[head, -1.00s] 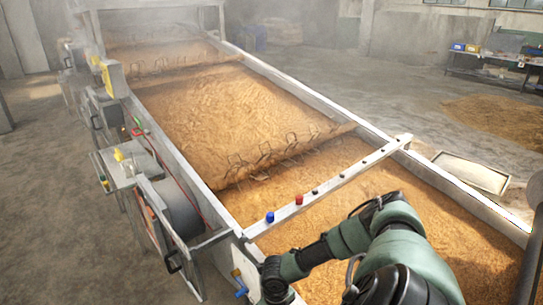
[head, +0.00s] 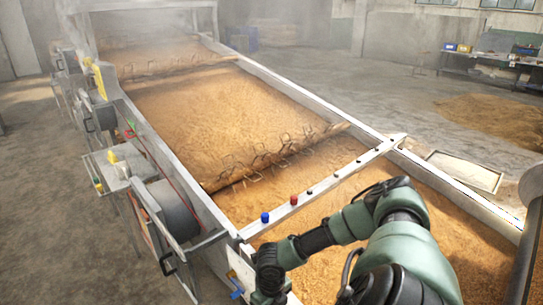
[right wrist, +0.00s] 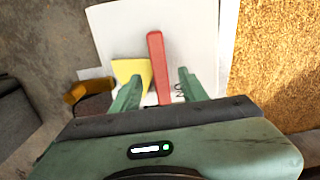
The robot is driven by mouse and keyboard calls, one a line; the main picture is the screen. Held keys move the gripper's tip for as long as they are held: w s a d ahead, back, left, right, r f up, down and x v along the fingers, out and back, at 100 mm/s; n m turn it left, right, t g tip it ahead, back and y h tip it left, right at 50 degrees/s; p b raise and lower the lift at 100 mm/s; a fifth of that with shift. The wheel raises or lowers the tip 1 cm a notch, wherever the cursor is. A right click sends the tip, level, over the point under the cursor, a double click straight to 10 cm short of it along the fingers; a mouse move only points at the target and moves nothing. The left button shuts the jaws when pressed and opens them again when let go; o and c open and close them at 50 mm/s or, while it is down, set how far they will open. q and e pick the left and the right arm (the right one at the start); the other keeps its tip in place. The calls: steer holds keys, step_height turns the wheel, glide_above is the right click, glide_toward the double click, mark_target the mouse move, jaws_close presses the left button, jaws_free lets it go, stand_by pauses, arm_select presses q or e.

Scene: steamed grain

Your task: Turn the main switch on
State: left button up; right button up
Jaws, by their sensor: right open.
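A red bar-shaped lever (right wrist: 158,68), which looks like the main switch, stands on a white panel (right wrist: 195,30) in the right wrist view. My right gripper (right wrist: 160,76) is open, with one green finger on each side of the lever's lower part. Gaps show on both sides, and I cannot tell how near the fingers are in depth. In the head view my right arm reaches to the trough's near left corner; its gripper and the lever are not clear there. My left gripper is in neither view.
The long grain trough (head: 330,128) has a metal crossbar with a blue button (head: 265,217) and a red button (head: 294,199). Machinery with a drum (head: 172,210) lines its left side. A yellow piece (right wrist: 132,72) sits left of the lever.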

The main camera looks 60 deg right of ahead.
steer(key=shift+r, duration=1.55)
